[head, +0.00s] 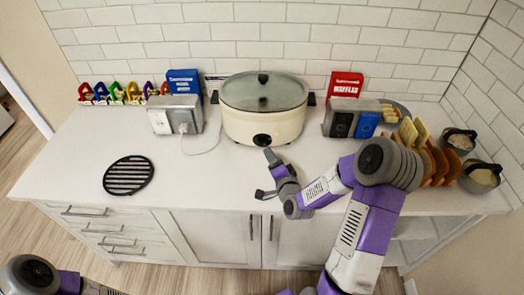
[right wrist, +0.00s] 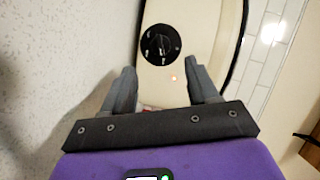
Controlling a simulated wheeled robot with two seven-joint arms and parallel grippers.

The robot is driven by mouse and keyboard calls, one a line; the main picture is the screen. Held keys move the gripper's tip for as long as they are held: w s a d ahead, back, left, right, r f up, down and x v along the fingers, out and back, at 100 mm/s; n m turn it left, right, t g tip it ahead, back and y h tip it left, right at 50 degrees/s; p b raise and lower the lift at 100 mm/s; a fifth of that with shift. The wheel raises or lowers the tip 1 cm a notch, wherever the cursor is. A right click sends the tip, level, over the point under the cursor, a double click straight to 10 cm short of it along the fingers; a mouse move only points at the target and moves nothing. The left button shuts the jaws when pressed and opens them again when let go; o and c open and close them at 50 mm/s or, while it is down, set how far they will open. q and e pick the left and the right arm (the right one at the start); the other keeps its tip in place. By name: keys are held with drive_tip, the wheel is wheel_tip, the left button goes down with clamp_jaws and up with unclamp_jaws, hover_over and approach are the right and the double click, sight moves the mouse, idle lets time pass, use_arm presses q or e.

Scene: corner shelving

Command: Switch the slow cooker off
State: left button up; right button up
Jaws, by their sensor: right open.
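The slow cooker (head: 262,110) is cream with a glass lid and stands at the back middle of the white counter. Its black dial (head: 262,140) is low on its front. My right gripper (head: 264,172) is in front of the cooker, just short of the dial. In the right wrist view its two fingers (right wrist: 160,80) are apart, with nothing between them, pointing at the cooker's front. My left gripper is out of view; only part of my left arm shows at the lower left.
A metal box with an outlet (head: 160,122) stands left of the cooker, and a cord runs toward it. A second switch box (head: 341,124) and a red waffle box (head: 345,86) are right. A black trivet (head: 128,175) lies at left; bowls (head: 480,178) sit far right.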

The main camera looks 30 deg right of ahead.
sight(262, 142)
drive_tip(key=x, duration=0.7)
drive_tip(key=shift+w, duration=0.15)
drive_tip(key=c, duration=1)
drive_tip(key=shift+c, duration=0.2)
